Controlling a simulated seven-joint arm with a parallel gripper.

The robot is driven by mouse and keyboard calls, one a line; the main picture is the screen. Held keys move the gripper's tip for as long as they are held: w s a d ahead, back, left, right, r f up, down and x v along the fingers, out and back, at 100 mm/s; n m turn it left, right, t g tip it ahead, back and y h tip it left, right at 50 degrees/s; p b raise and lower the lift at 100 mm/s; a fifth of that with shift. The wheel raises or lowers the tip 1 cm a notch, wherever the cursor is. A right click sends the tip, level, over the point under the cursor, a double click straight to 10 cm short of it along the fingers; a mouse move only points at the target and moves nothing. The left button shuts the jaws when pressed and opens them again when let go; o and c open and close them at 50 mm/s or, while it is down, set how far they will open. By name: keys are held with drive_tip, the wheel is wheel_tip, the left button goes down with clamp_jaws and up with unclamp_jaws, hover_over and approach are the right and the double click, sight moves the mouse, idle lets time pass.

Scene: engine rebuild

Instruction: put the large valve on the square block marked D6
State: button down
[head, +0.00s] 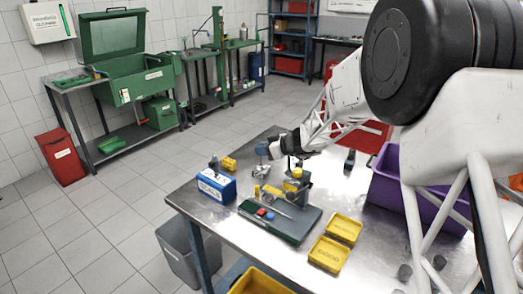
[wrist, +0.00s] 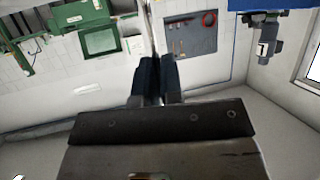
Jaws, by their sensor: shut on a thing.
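My gripper (head: 274,148) is low over the far part of the metal table, its fingers pointing left. It is shut on a small grey-blue piece (head: 262,150) that looks like the large valve, with a thin part hanging down. Whether that part touches the table is unclear. In the wrist view the two dark fingers (wrist: 159,80) are close together and the held piece cannot be made out. Small yellow blocks stand on the table, one at the far left (head: 229,163) and one right of the gripper (head: 297,172). No D6 mark is readable.
A blue labelled box (head: 216,187) stands at the table's left edge. A dark board (head: 299,228) with small coloured parts lies in front. Two yellow trays (head: 343,229) (head: 328,254) lie to its right. A purple bin (head: 385,188) stands at the right.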

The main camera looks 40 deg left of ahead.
drive_tip(key=shift+f, duration=0.15)
drive_tip(key=c, duration=1.3)
unclamp_jaws()
drive_tip(key=shift+w+d+r, duration=0.15)
drive_tip(key=shift+d+r, duration=0.25)
drive_tip(key=shift+v, duration=5.55)
drive_tip(key=shift+d, duration=0.1)
